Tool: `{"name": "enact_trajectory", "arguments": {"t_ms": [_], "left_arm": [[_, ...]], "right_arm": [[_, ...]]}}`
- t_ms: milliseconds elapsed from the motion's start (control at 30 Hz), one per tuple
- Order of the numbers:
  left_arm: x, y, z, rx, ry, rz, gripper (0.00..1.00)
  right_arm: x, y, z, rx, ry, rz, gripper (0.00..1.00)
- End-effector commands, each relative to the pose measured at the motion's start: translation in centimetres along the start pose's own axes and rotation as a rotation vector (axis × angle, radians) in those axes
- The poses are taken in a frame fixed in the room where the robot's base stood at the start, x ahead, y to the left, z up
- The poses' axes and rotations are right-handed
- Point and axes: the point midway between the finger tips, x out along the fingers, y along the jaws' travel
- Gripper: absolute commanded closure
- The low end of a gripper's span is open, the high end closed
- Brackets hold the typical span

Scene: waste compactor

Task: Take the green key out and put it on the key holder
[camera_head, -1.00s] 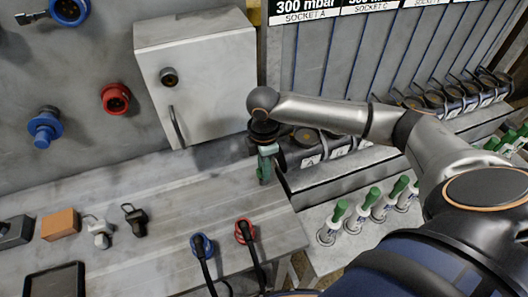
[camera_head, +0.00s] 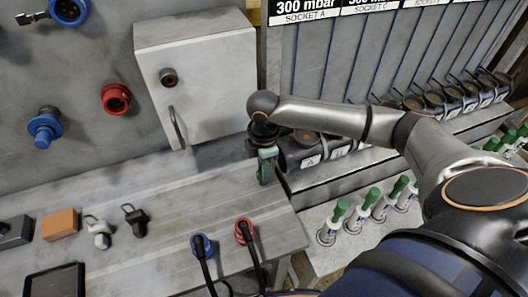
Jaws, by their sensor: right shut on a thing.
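My right arm reaches in from the right, and its right gripper (camera_head: 266,170) points down above the right end of the grey bench. A small green piece (camera_head: 266,162) shows at the fingers, and the gripper is shut on it. It looks like the green key, but its shape is mostly hidden by the gripper. I cannot pick out the key holder with certainty. My left gripper is not in view.
A grey cabinet (camera_head: 198,75) with a dark round knob stands behind the bench (camera_head: 160,200). Black and grey padlocks (camera_head: 134,219), an orange block (camera_head: 60,224) and a dark tray (camera_head: 55,282) lie at left. Green-topped handles (camera_head: 338,215) stand at right.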

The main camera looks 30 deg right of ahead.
Motion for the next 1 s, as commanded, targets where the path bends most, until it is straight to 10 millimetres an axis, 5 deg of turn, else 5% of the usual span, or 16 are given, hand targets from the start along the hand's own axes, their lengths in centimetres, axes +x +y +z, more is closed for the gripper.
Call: {"name": "enact_trajectory", "arguments": {"t_ms": [367,400,700,1000], "left_arm": [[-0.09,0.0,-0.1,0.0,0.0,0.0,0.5],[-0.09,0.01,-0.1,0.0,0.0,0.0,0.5],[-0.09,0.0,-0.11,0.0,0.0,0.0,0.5],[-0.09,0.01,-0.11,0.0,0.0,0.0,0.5]], "right_arm": [[0.09,-0.01,-0.02,0.0,0.001,0.0,1.0],[0.1,-0.02,-0.02,0.0,0.0,-0.001,0.74],[0.08,-0.01,-0.02,0.0,0.0,0.0,0.41],[0.08,-0.01,-0.01,0.0,0.0,0.0,0.46]]}}
